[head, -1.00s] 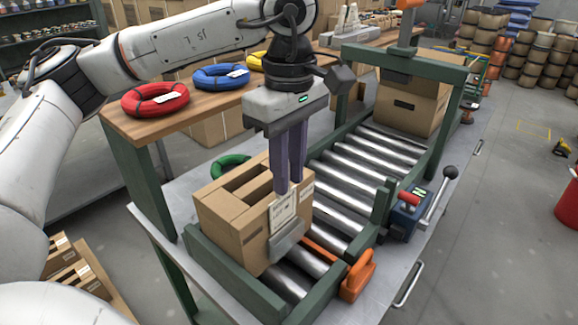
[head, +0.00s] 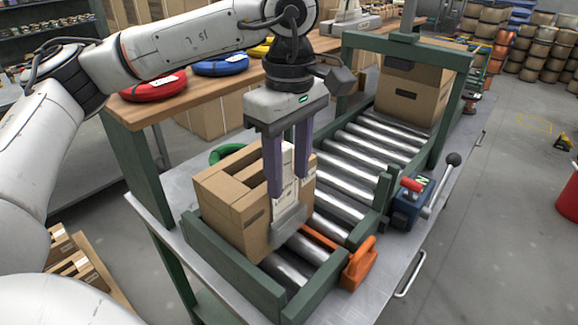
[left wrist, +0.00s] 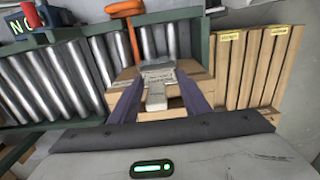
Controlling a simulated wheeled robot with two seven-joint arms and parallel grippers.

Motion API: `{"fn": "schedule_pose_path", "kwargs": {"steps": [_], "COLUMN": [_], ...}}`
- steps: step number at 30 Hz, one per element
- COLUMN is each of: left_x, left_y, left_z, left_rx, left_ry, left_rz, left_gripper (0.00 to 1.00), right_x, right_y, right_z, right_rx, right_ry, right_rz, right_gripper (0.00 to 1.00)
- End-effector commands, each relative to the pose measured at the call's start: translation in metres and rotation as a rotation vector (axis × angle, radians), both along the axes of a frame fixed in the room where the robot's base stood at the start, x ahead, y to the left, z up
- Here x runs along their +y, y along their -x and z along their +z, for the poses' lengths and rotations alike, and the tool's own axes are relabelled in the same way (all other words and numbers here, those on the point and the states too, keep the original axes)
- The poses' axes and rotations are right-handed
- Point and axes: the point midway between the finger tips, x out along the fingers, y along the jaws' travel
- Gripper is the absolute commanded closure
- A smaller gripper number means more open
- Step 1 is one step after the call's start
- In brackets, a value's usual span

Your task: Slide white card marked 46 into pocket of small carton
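The small carton (head: 222,213) sits at the near end of the roller conveyor. A grey pocket (head: 289,229) is on its front right face. The white card (head: 287,178) stands upright with its lower edge at the pocket and its upper part showing above; its number is not legible. The card also shows in the left wrist view (left wrist: 156,97), between the fingers. My left gripper (head: 288,194) points down over the pocket with its two purple fingers spread, one on each side of the card; in the left wrist view (left wrist: 160,80) they stand apart too. My right gripper is not in view.
An orange handle (head: 358,264) lies close right of the carton. Green rails (head: 232,275) border the rollers (head: 340,185). A larger carton (head: 411,98) stands under a green frame farther back. A lever box (head: 411,205) is at right. Coils (head: 152,88) lie on the wooden shelf.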

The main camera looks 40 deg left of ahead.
Motion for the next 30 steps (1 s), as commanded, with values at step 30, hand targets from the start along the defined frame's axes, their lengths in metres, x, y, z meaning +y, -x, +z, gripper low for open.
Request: {"fn": "schedule_pose_path", "kwargs": {"steps": [30], "left_x": [-0.002], "left_y": [0.000], "left_z": [0.105], "left_rx": [-0.002], "left_ry": [0.000], "left_rz": [0.000], "left_gripper": [0.57], "right_x": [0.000], "right_y": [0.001], "right_z": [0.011], "right_rx": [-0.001], "right_ry": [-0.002], "right_rz": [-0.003], "right_gripper": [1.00]}}
